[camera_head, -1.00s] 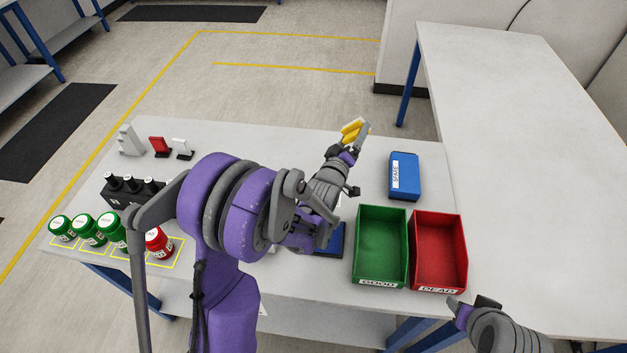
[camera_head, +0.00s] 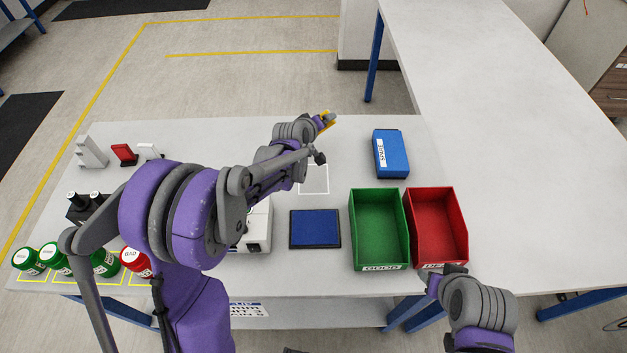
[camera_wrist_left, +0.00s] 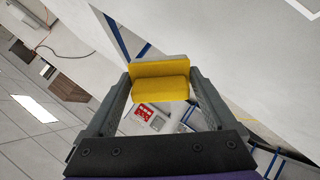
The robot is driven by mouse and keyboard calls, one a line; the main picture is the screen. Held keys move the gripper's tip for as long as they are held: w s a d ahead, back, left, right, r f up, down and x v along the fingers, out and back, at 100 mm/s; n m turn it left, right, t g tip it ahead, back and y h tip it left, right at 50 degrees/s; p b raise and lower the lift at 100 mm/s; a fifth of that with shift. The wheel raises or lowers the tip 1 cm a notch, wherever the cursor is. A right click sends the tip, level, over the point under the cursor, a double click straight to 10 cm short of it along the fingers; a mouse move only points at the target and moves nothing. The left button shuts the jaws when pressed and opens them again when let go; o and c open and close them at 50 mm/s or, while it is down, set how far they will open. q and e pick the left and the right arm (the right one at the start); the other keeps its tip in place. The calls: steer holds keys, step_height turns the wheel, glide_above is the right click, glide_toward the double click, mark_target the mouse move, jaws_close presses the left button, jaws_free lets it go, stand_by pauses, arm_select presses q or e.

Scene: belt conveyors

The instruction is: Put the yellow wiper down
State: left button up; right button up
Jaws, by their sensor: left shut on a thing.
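The yellow wiper (camera_wrist_left: 160,80) is held between the two fingers of my left gripper in the left wrist view. In the head view only a small part of the wiper (camera_head: 328,117) shows beyond my left gripper (camera_head: 322,121), at the far side of the white table (camera_head: 230,142). Whether the wiper touches the table cannot be told. My right gripper (camera_head: 441,271) is at the lower right, near the front of the red bin; its fingers are too small to read.
A blue box (camera_head: 391,153) stands right of my left gripper. A green bin (camera_head: 379,229) and a red bin (camera_head: 437,228) stand at the front right. A blue pad (camera_head: 315,229) lies left of them. Red and green jars (camera_head: 136,262) stand at the front left. A white-outlined square (camera_head: 314,180) is bare.

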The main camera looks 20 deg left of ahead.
mark_target(313, 179)
arm_select(q)
steer(key=s+g, duration=0.1)
steer(key=g, duration=0.1)
steer(key=s+m+g+b, duration=0.1)
steer(key=s+g, duration=0.1)
steer(key=s+f+m+g, duration=0.1)
steer(key=g, duration=0.2)
steer(key=shift+s+d+b, duration=0.15)
steer(key=shift+d+b, duration=0.15)
steer(key=shift+d, duration=0.1)
steer(key=s+r+m+g+y+b, duration=0.1)
steer(key=s+r+g, duration=0.3)
steer(key=s, duration=0.4)
steer(key=shift+s+d+r+m, duration=0.2)
steer(key=shift+r+m, duration=0.4)
steer(key=shift+m, duration=0.1)
arm_select(e)
steer(key=shift+g, duration=0.3)
steer(key=f, duration=0.1)
steer(key=s+f, duration=0.1)
steer(key=f, duration=0.2)
steer(key=shift+s+f, duration=0.3)
steer(key=shift+s, duration=0.1)
arm_select(q)
step_height(313, 179, down, 10)
steer(key=shift+r, duration=0.15)
steer(key=o, duration=0.9)
arm_select(e)
steer(key=shift+f, duration=0.2)
